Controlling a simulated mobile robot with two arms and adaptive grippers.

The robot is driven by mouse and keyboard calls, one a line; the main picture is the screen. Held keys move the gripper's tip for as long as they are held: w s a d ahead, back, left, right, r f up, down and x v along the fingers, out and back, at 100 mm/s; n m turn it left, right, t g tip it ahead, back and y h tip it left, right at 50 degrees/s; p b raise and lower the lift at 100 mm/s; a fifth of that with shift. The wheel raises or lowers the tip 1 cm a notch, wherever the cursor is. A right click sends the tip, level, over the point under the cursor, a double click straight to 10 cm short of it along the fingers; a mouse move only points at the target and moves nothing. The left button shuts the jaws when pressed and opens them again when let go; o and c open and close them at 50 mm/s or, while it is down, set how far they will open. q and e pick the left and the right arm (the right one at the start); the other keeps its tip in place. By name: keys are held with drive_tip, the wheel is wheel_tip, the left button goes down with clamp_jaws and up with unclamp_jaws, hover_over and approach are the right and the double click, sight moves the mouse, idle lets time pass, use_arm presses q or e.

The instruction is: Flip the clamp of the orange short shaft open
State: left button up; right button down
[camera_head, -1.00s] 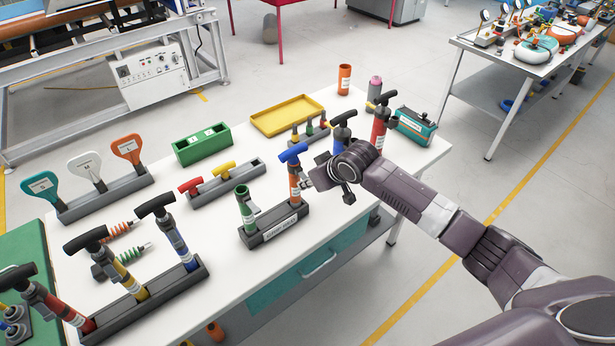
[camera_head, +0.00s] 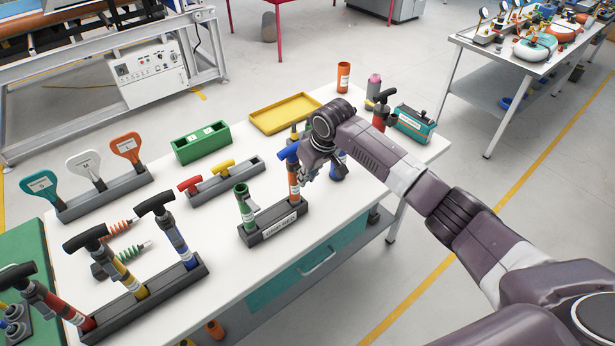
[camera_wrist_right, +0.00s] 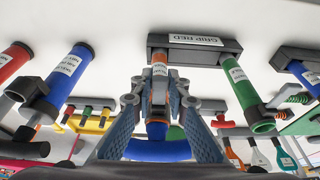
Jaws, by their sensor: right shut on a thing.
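The orange short shaft (camera_head: 294,184) stands upright in the right slot of a dark holder (camera_head: 262,236), with a blue T-handle (camera_head: 288,153) at its top. My right gripper (camera_head: 307,172) is at the upper right side of this shaft. In the right wrist view my right gripper (camera_wrist_right: 160,92) has its fingers on both sides of the orange shaft (camera_wrist_right: 160,92), shut at the grey clamp (camera_wrist_right: 160,72). The fingers largely hide the clamp, and I cannot tell how far it is flipped. My left gripper is not in view.
A blue shaft (camera_head: 337,170) and a red shaft (camera_head: 380,116) stand behind my right arm. The table front is clear.

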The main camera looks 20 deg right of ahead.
drive_tip(key=shift+s+f, duration=0.1)
drive_tip(key=c, duration=1.8)
unclamp_jaws()
drive_tip(key=shift+c, duration=0.2)
drive_tip(key=v, duration=1.2)
